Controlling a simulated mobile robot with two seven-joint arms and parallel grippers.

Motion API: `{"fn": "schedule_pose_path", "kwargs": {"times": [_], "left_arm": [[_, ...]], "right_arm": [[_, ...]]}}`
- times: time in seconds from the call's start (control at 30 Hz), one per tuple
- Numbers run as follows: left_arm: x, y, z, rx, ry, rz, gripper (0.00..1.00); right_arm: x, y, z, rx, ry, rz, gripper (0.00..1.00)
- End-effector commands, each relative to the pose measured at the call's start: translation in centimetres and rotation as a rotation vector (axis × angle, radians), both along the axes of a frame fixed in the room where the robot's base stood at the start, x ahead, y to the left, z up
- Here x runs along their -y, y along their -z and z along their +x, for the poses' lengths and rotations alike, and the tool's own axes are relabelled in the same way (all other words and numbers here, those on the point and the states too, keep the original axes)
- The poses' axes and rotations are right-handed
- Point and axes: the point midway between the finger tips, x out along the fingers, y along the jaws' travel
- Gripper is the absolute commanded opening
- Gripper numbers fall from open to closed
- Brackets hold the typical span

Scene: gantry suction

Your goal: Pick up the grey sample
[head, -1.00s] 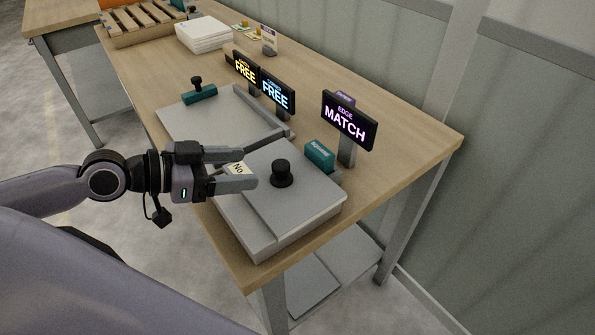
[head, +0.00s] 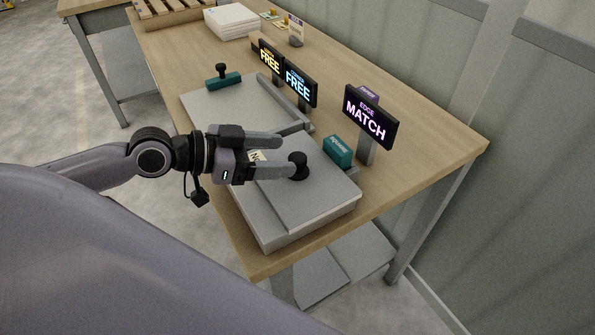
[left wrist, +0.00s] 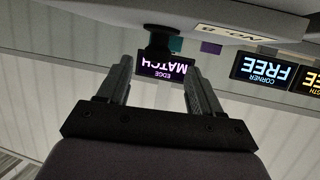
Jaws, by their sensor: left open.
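The grey sample (head: 310,205) is a flat slab with a black knob (head: 298,160) on top and a pale label by its left edge. In the left wrist view, which is upside down, the knob (left wrist: 163,42) shows between and just beyond the fingertips, under the slab (left wrist: 225,22). I cannot tell whether a finger touches it. My right gripper is not in view.
An "EDGE MATCH" sign (head: 367,117) and a teal block (head: 338,152) stand behind the sample. A second grey plate (head: 225,108) with a teal handled block (head: 223,78) lies farther back, beside two "FREE" signs. A white stack (head: 231,20) stands beyond.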

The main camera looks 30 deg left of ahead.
Motion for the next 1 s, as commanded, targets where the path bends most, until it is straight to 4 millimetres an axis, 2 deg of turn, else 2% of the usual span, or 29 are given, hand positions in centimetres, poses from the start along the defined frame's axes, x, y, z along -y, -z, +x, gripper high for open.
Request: {"fn": "schedule_pose_path", "kwargs": {"times": [0.4, 0.8, 0.83, 0.87, 1.0], "left_arm": [[2.7, 1.3, 2.4, 0.002, -0.001, -0.005, 0.65], [3.2, 1.8, 3.0, -0.001, 0.001, -0.001, 0.65], [3.2, 1.8, 3.0, -0.001, 0.001, -0.001, 0.62], [3.2, 1.8, 2.9, -0.001, 0.001, -0.001, 0.52], [3.2, 1.8, 2.9, 0.0, 0.001, 0.0, 0.07]], "right_arm": [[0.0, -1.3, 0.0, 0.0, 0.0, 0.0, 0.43], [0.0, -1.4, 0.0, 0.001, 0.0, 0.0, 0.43], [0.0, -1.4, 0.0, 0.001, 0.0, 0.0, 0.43], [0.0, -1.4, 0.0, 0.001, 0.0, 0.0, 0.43], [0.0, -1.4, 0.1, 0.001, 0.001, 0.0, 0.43]]}}
